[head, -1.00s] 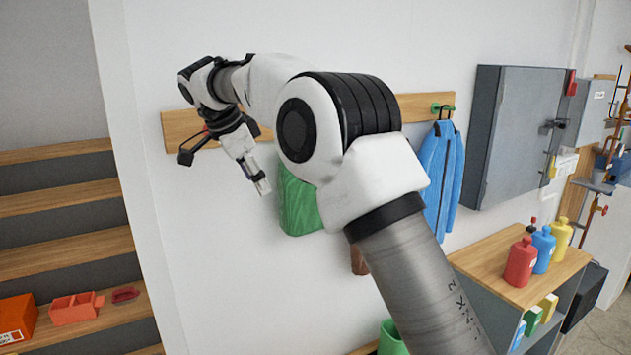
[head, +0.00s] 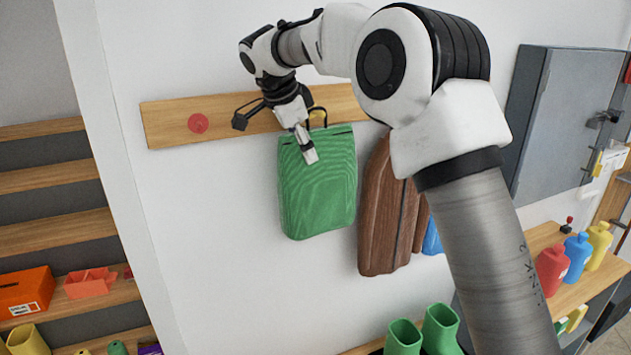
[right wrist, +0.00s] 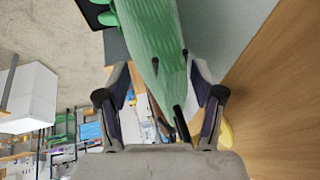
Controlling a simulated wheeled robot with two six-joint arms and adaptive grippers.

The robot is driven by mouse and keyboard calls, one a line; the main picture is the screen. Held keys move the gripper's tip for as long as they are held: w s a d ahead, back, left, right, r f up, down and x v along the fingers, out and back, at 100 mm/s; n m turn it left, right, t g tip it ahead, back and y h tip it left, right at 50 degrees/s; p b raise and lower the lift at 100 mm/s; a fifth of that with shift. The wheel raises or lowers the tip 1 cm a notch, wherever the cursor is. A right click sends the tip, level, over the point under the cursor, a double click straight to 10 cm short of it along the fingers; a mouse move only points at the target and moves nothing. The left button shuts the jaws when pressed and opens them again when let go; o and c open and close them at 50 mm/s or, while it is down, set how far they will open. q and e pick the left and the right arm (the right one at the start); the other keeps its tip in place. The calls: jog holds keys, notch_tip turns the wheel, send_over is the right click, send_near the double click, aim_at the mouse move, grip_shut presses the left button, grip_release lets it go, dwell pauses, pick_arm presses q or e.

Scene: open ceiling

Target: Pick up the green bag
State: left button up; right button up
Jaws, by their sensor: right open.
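The green bag (head: 318,200) hangs flat against the wall by a dark strap (head: 318,118) from a yellow hook on a wooden rail (head: 170,122). My right gripper (head: 309,154) shows in front of the bag's upper part, just below the strap. In the right wrist view the fingers of the right gripper (right wrist: 162,80) are apart, with the green bag (right wrist: 152,35) in the gap and beyond it. Whether they touch the bag I cannot tell. My left gripper is not in view.
A brown jacket (head: 382,225) hangs close to the right of the bag, partly behind my right arm. A red hook (head: 198,123) on the rail is empty. Green boots (head: 440,330) stand below. Wooden shelves (head: 45,235) are at the left. The wall below the bag is clear.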

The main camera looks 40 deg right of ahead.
jog(key=shift+w+d+f, duration=0.15)
jog(key=shift+d+f, duration=0.55)
jog(key=shift+d, duration=0.15)
jog(key=shift+a+r, duration=0.15)
jog(key=shift+a, duration=0.15)
jog(key=c, duration=0.3)
jog(key=shift+a, duration=0.3)
jog(key=c, duration=0.6)
grip_shut()
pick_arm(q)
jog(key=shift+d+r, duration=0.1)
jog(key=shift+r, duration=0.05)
pick_arm(e)
jog(key=shift+d, duration=0.1)
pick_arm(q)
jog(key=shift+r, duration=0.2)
pick_arm(e)
jog(key=shift+r, duration=0.15)
